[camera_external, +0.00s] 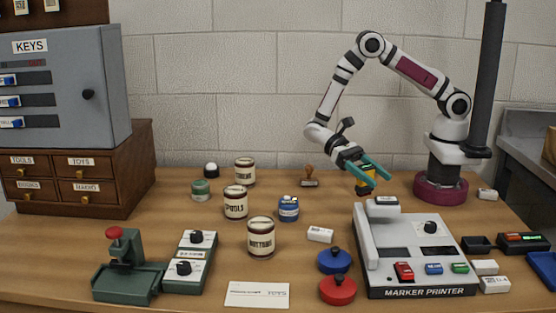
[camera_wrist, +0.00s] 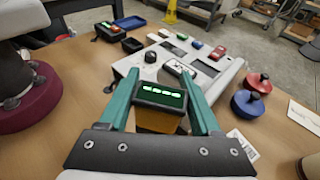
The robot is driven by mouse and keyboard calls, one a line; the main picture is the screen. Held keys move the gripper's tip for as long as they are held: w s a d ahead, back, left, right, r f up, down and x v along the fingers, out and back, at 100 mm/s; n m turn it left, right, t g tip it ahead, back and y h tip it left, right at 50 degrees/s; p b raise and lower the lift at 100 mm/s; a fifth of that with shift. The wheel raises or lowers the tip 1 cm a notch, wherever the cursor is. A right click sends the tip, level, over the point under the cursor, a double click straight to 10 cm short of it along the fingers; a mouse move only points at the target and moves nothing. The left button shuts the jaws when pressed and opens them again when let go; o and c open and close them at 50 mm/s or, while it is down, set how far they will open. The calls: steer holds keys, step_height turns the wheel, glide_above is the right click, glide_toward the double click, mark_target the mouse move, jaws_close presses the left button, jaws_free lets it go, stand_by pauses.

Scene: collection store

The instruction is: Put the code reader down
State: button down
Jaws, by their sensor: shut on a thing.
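My gripper (camera_external: 377,179) has teal fingers shut on the code reader (camera_external: 365,186), a black and yellow handheld device, behind the marker printer. In the wrist view the code reader (camera_wrist: 160,97) sits between both fingers, its lit green display facing the camera and its yellow body below. I cannot tell whether its lower end touches the table. The wooden table (camera_external: 330,272) runs beneath it. The marker printer (camera_external: 400,262) is in front of the gripper, apart from it; it also shows in the wrist view (camera_wrist: 208,68).
A wooden-handled stamp (camera_external: 309,177) stands left of the code reader. Blue (camera_external: 334,262) and red (camera_external: 337,290) knobbed discs lie left of the printer. Labelled jars (camera_external: 236,203) stand mid-table.

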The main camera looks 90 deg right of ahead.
steer(key=w+a+r+m+t+y, duration=0.25)
steer(key=w+m+t, duration=0.4)
steer(key=w, duration=0.45)
steer(key=shift+t+y, duration=0.25)
steer(key=shift+y, duration=0.3)
steer(key=f, duration=0.6)
steer(key=d+f, duration=0.1)
steer(key=f, duration=0.2)
steer(key=shift+f, duration=0.1)
steer(key=shift+f, duration=0.1)
steer(key=shift+c, duration=0.5)
jaws_free()
